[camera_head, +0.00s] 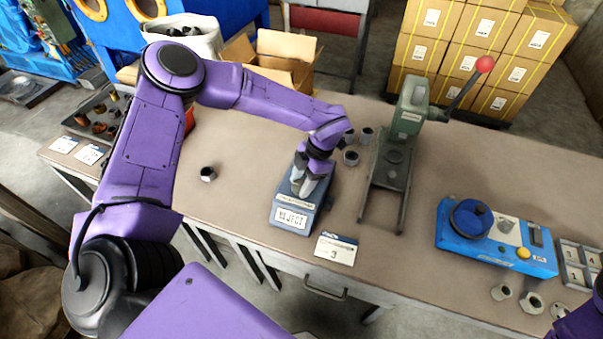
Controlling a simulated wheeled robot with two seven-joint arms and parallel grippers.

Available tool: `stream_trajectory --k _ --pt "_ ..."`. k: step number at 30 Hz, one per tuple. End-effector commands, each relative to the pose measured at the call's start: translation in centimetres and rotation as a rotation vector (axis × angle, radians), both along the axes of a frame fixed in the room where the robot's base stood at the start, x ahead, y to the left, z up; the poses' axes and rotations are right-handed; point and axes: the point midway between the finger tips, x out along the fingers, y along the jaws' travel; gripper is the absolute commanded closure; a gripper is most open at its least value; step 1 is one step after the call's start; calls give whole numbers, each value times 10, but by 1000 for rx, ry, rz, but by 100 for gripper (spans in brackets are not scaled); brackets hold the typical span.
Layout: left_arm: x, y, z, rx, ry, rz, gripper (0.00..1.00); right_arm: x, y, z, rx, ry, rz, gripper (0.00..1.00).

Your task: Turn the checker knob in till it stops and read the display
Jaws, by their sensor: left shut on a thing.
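The checker (284,217) is a small blue-grey box near the table's front edge, left of middle. A white display panel (292,217) with dark characters is on its front; they are too small to read surely. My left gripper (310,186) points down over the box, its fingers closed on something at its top. The fingers hide most of what they hold, which appears to be the checker knob; how far in it is cannot be seen. My right gripper is out of the picture; only a purple part of my arm shows at the lower right.
A green press (410,110) with a red-balled lever stands right of the checker. Further right is a blue device (455,237) with a round knob and yellow button. Dark metal parts (351,158) stand behind the checker, one (208,174) left. A number card (336,249) lies in front.

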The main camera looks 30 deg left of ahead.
Motion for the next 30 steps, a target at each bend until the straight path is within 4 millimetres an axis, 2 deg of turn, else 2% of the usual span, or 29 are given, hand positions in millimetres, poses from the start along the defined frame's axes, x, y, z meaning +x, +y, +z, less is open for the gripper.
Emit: stream_trajectory --k 5,9,30 --pt "0 -2 4 -1 -2 -171 82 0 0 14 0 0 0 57" --pt "-1 -1 1 1 -1 -243 82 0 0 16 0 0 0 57" --pt "-3 1 -1 2 5 -232 82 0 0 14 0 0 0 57"
